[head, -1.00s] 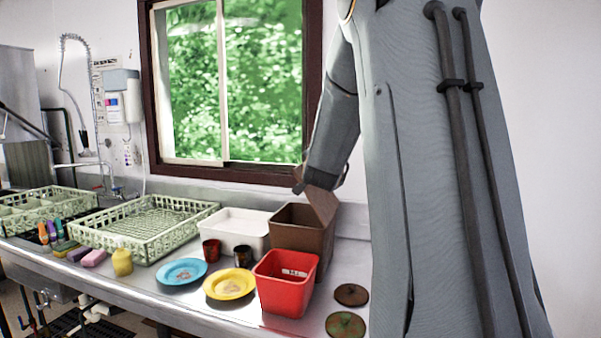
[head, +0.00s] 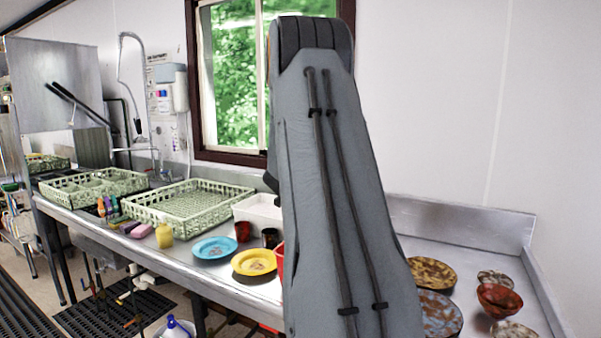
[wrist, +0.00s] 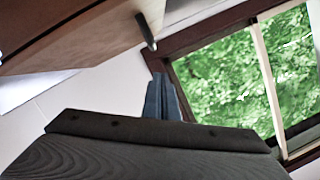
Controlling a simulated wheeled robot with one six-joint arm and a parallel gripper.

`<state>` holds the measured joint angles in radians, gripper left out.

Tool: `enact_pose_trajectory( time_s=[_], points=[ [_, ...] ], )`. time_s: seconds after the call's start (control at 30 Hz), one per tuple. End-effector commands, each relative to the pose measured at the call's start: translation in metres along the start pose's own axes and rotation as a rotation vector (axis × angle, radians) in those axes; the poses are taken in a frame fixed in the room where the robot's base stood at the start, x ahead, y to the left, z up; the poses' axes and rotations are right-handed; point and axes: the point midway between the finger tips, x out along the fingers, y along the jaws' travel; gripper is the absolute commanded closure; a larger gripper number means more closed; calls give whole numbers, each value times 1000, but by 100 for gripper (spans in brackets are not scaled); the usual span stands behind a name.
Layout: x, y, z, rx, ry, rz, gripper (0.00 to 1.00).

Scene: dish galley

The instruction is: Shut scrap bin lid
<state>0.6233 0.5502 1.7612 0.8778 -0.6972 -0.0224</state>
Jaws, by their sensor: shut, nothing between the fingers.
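The brown scrap bin is hidden behind my arm in the head view. In the wrist view a brown panel (wrist: 70,35), which looks like the bin's lid, fills the upper left and lies tilted. The head view does not show my gripper.
A white tub (head: 258,212), a sliver of a red bin (head: 280,262), a yellow plate (head: 254,262), a blue plate (head: 214,248) and dark cups stand left of my arm. Green racks (head: 190,206) are farther left. Several bowls and plates (head: 432,271) lie right of my arm.

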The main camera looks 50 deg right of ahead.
Motion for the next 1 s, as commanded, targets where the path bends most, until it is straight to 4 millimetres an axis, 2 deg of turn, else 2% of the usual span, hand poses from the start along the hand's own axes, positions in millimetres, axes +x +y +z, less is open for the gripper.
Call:
enact_pose_trajectory(
  time_s=[0.13,0.4,1.0],
  points=[
    [7,4,19,0,0,3,100],
    [11,7,35,1,1,3,100],
    [12,8,38,2,1,3,100]
  ],
)
